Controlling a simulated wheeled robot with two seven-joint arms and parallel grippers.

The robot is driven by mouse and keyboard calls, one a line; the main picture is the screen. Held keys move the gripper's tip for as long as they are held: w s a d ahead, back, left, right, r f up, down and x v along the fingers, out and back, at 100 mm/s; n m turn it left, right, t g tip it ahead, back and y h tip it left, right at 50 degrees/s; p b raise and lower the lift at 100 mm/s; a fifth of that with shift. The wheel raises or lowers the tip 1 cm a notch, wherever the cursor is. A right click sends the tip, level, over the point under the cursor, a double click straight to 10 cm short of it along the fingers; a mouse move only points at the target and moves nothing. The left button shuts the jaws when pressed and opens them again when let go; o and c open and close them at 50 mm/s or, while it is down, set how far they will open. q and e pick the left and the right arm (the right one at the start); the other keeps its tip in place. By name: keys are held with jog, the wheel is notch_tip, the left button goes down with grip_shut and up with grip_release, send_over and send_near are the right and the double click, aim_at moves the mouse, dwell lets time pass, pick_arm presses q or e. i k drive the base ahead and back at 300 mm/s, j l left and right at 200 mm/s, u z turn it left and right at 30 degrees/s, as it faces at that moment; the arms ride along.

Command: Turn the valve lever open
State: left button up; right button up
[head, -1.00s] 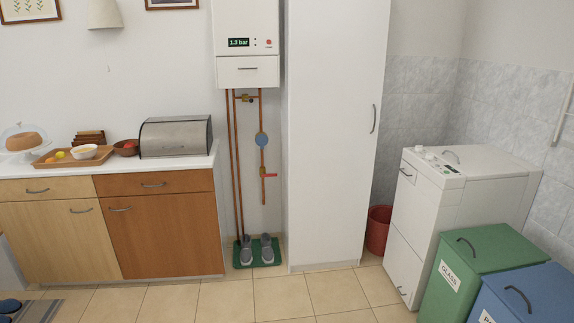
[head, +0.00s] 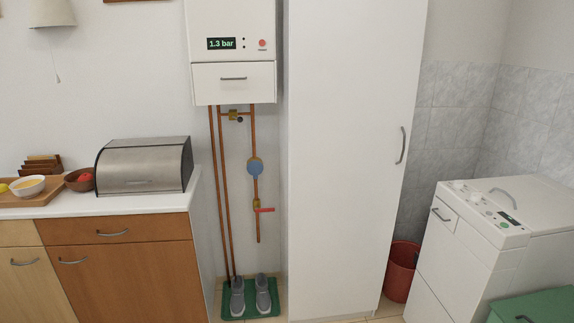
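A valve with a red lever (head: 264,210) sits low on the right copper pipe (head: 254,140) under the white boiler (head: 233,84). The lever points right, roughly across the upright pipe. The brass valve body (head: 256,204) is below a round blue part (head: 255,167) on the same pipe. A second brass fitting (head: 234,115) joins the pipes higher up, just below the boiler. The boiler display reads 1.3 bar. Neither of my grippers shows in the head view.
A counter (head: 130,202) with a metal bread box (head: 145,166) stands left of the pipes, and a tall white cabinet (head: 345,160) stands right. Grey shoes (head: 263,294) on a green mat (head: 232,312) lie on the floor below. A red bucket (head: 402,274) and white washing machine (head: 470,255) are further right.

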aim_at(257, 210)
jog(key=i+l+u, duration=0.15)
jog(key=i, duration=0.6)
jog(key=i+l+u, duration=0.15)
jog(key=i, duration=0.6)
